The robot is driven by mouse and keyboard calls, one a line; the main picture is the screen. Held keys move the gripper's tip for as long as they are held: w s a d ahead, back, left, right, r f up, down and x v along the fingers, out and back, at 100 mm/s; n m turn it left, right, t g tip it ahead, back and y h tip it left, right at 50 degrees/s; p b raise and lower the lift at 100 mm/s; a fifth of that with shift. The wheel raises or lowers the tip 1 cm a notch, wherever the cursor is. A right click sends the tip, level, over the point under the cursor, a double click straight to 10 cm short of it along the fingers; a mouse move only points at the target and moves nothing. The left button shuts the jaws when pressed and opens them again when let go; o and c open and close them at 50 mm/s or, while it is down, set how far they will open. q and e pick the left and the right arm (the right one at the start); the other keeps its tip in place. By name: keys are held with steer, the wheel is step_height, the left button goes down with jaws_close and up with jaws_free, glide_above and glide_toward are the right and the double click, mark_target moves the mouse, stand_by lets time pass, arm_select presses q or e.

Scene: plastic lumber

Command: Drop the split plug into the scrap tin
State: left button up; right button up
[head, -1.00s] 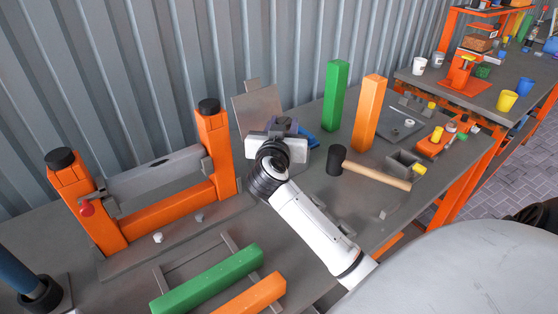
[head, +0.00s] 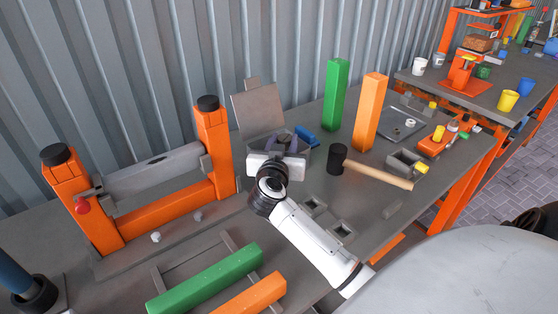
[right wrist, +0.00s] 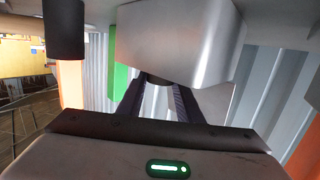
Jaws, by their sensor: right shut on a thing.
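My right gripper (head: 286,140) is shut on a small dark grey piece, apparently the split plug (head: 284,139). The piece shows as a dark shape between the converging fingers in the right wrist view (right wrist: 160,80); its split cannot be made out. A grey metal box with a raised lid (head: 257,108), apparently the scrap tin, stands behind the gripper near the back wall. In the right wrist view a large silvery box wall (right wrist: 182,40) is close to the fingertips. I cannot tell whether the plug is above or inside the box. My left gripper is not in view.
A blue object (head: 306,137) lies beside the box. A green post (head: 336,95) and an orange post (head: 370,112) stand to the right. A black-headed mallet (head: 372,172) lies in front of them. An orange press frame (head: 150,215) stands left.

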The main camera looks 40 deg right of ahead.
steer(key=o, duration=1.1)
steer(key=v, duration=1)
steer(key=shift+a, duration=0.15)
steer(key=shift+s, duration=0.1)
